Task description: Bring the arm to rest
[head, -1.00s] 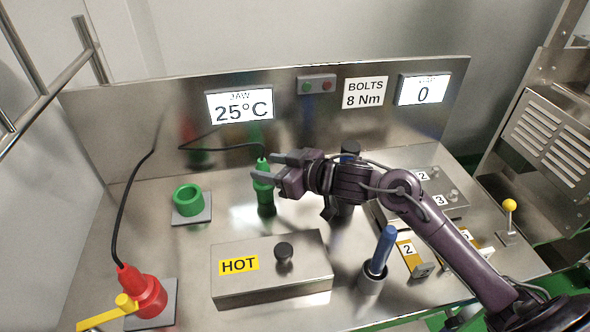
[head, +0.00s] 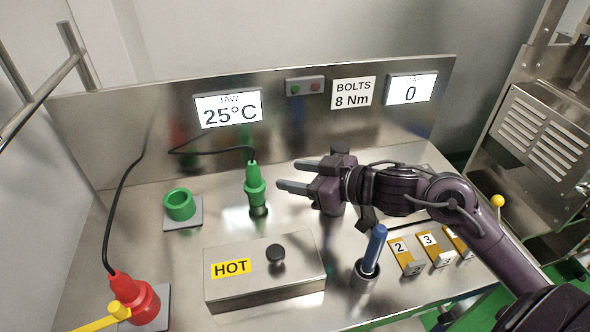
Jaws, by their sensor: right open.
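My right gripper (head: 291,176) is open and empty above the middle of the steel bench. Its two fingers point left, toward the green plug (head: 255,188), with a gap between them and it. The green plug stands upright on the bench with a black cable from its top. My right arm comes in from the lower right and hides part of the bench behind it. My left gripper is not in the view.
A steel box marked HOT (head: 265,292) stands in front. A green ring socket (head: 180,206) and a red plug (head: 135,298) with a yellow lever are at left. A blue-handled tool (head: 374,250) stands in a holder, beside numbered yellow tags (head: 405,262). A back panel (head: 290,125) carries displays.

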